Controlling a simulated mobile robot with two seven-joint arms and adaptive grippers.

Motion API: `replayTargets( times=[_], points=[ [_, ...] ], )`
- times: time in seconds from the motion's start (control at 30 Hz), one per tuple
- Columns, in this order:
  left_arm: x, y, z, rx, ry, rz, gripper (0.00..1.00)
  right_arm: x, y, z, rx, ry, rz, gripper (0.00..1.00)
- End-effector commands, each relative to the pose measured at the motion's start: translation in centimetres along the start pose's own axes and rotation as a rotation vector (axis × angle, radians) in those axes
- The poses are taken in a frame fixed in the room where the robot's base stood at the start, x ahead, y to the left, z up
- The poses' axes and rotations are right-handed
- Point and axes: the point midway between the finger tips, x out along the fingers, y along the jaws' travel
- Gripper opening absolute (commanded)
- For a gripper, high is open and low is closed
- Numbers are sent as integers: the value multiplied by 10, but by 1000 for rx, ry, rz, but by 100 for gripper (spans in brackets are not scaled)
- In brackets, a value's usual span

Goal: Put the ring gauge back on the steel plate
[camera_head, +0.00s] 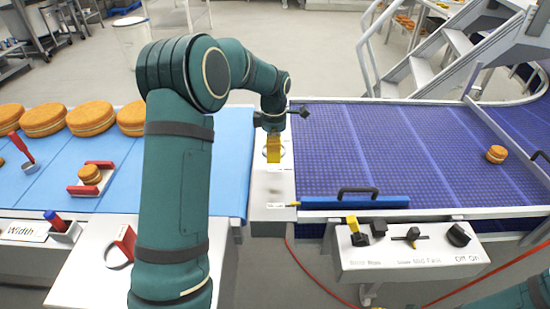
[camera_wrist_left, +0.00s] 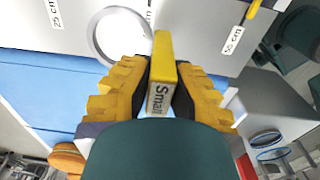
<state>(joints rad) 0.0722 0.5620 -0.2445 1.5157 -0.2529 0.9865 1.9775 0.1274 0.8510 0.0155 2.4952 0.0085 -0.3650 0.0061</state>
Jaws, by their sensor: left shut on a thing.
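My left gripper (camera_head: 273,150) is shut on the yellow handle (camera_wrist_left: 161,75) of the ring gauge, which is marked "Small" in the left wrist view. Its pale ring (camera_wrist_left: 92,38) shows beside the handle, over a pale surface. In the head view the gripper points down over the narrow pale steel plate (camera_head: 268,195) between the two belts. I cannot tell whether the ring touches the plate. My right gripper is not in view; only part of my right arm shows at the lower right.
A red-handled ring gauge (camera_head: 125,243) lies on the front left table. Filled rounds (camera_head: 91,118) stand on the light blue belt (camera_head: 225,165); another (camera_head: 496,154) is on the dark blue belt (camera_head: 370,150). A blue bar with a black handle (camera_head: 355,202) lies right of the plate, behind a control box (camera_head: 405,250).

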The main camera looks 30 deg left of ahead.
Motion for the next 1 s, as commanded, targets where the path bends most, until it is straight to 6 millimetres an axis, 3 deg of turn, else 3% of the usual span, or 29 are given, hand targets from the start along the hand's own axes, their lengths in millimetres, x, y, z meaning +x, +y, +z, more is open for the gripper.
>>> replayTargets(
  times=[0.4,0.8,0.83,0.87,0.9,1.0],
  points=[
    [52,-1,0,1,0,0,0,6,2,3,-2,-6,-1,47],
    [57,0,1,1,-1,1,0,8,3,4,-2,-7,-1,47],
    [58,-1,1,1,-1,1,23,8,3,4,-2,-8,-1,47],
    [57,-1,1,1,-1,1,33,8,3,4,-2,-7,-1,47],
    [57,-1,1,1,-1,1,40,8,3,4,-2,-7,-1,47],
    [57,-1,1,1,-1,1,40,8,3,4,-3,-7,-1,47]
  ],
)
